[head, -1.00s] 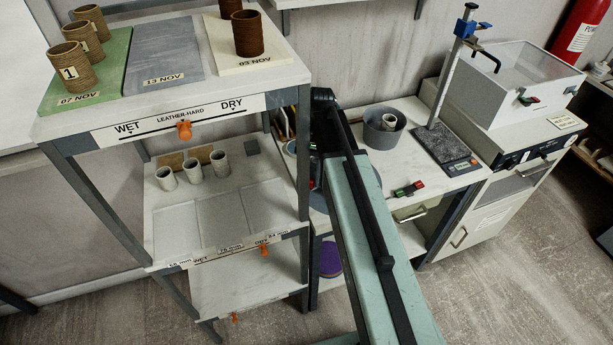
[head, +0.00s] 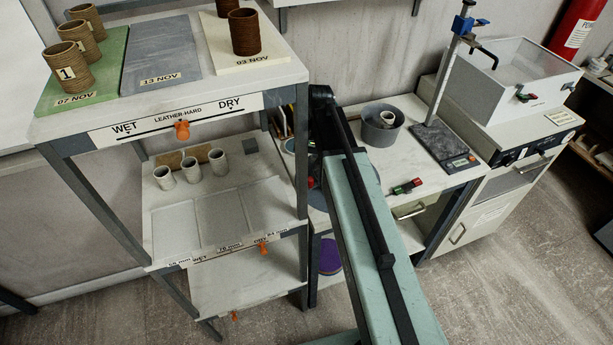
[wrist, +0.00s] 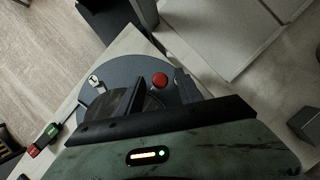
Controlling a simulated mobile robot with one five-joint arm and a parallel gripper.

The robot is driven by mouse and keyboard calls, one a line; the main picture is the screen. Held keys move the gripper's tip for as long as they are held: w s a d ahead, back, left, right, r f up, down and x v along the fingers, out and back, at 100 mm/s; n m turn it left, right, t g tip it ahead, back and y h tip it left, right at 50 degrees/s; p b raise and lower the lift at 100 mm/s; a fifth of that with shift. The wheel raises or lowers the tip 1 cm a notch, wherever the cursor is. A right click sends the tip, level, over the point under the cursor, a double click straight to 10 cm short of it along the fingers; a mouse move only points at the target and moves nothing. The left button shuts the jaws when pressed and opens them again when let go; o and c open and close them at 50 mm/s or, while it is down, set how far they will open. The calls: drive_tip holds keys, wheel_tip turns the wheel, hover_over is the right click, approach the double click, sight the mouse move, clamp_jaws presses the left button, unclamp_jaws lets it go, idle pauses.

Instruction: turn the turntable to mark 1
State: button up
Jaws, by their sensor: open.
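The turntable (wrist: 118,72) is a grey disc on a pale bench top in the wrist view. A round red knob (wrist: 160,80) and a small white tag with a dark sign (wrist: 96,83) show on it; I cannot read the tag for sure. In the head view only a sliver of the disc (head: 318,196) shows beside my arm. My gripper (wrist: 160,88) is open above the disc, its dark fingers either side of the area near the red knob. I cannot tell whether a finger touches the knob. The gripper's own fingers are hidden in the head view.
A red and green switch box (head: 407,187) lies on the bench, right of my arm. A grey bowl (head: 381,126) with a pale cup stands behind it. A shelf rack (head: 300,75) with clay cups stands close on the left. A stand with a blue clamp (head: 462,25) is at right.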

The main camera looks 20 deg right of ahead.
drive_tip(key=p+v, duration=0.6)
drive_tip(key=v, duration=0.1)
drive_tip(key=shift+r, duration=0.25)
drive_tip(key=shift+c, duration=0.3)
